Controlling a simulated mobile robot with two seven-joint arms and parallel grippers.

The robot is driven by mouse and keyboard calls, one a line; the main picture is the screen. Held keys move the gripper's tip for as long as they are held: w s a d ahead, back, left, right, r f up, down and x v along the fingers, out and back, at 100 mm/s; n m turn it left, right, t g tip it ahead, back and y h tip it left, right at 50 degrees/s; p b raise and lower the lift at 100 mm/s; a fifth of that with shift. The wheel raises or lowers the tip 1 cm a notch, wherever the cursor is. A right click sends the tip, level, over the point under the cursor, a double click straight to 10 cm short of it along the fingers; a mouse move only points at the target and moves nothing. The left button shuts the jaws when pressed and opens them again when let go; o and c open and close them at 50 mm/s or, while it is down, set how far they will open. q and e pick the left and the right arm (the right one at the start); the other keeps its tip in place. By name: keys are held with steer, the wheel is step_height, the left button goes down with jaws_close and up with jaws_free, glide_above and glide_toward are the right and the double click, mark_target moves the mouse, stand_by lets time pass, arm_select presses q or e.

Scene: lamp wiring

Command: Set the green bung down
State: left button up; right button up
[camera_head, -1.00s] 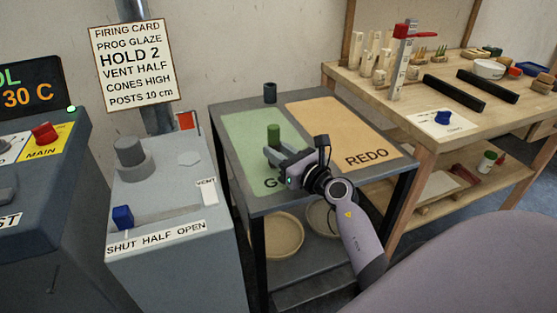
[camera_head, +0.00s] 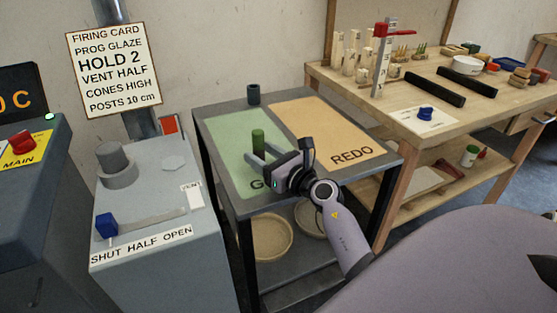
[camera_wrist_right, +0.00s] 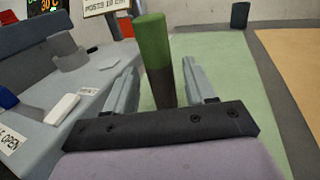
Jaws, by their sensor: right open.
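The green bung (camera_head: 258,140) is a short upright cylinder on the green mat (camera_head: 222,127) of the grey table. In the right wrist view the bung (camera_wrist_right: 153,45) has a green upper part and a dark lower part. My right gripper (camera_head: 262,153) is open, with one finger on each side of the bung. In the wrist view there is a gap between the bung and each finger of my right gripper (camera_wrist_right: 160,85). The bung's foot is hidden behind the gripper's palm in that view. My left gripper is not in view.
A dark cylinder (camera_head: 253,94) stands at the table's back edge. The orange REDO mat (camera_head: 318,125) is bare, to the right. A grey unit with a blue slider (camera_head: 106,225) stands left. A wooden bench (camera_head: 350,84) with tools and blocks stands behind right.

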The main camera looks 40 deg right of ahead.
steer(key=s, duration=0.7)
steer(key=s+d, duration=0.1)
steer(key=s, duration=0.3)
steer(key=shift+d+f, duration=0.1)
steer(key=shift+s+b, duration=0.3)
steer(key=shift+s, duration=0.15)
